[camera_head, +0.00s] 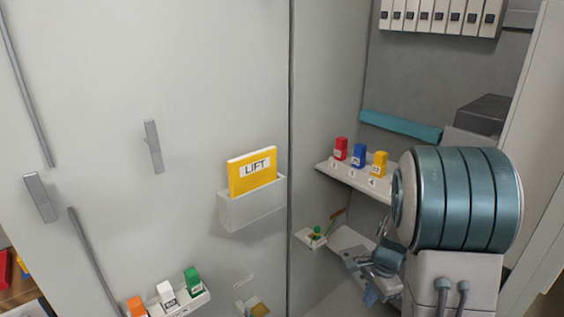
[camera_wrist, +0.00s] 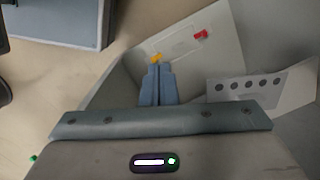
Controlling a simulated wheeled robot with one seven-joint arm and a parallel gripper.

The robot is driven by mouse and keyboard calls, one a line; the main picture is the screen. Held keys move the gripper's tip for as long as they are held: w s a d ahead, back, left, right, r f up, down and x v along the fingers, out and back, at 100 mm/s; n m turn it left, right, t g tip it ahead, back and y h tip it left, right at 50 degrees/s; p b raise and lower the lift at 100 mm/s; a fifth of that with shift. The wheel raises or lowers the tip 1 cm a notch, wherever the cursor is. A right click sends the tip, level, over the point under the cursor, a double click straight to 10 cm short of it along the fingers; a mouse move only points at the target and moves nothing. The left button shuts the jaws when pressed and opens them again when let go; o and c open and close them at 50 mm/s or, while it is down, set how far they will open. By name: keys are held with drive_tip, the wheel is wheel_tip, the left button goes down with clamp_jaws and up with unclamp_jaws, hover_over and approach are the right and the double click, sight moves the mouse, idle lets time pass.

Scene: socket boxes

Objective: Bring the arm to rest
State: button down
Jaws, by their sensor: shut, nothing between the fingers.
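My gripper shows in the wrist view (camera_wrist: 159,68) with its two blue-grey fingers side by side, shut and empty. In the head view my arm's large teal joint stands at the right, in front of the cabinet's right side. Below it my gripper (camera_head: 371,296) hangs low and is partly hidden, with its fingers small and hard to make out. In the wrist view a small yellow thing (camera_wrist: 156,58) lies just beyond the fingertips, and I cannot tell whether they touch it.
A ledge (camera_head: 326,170) with red (camera_head: 341,149), blue (camera_head: 359,156) and yellow (camera_head: 379,164) blocks is left of my arm. A yellow LIFT card (camera_head: 252,173) stands in a wall holder (camera_head: 252,207). A lower ledge (camera_head: 206,298) bears orange, white and green blocks.

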drive_tip(key=s+a+r+n+t+p, duration=0.1)
drive_tip(key=s+r+n+p, duration=0.3)
drive_tip(key=r, duration=0.6)
drive_tip(key=s+a+r+n+t+p, duration=0.1)
drive_tip(key=s+a+r+n+p, duration=0.2)
drive_tip(key=r, duration=0.7)
drive_tip(key=s+a+r+n+h+p, duration=0.1)
drive_tip(key=s+a+r+n+p, duration=0.1)
drive_tip(key=s+r+n+p, duration=0.5)
drive_tip(key=shift+s+a+r+t+p, duration=0.35)
drive_tip(key=shift+s+r, duration=0.4)
drive_tip(key=shift+r, duration=1.05)
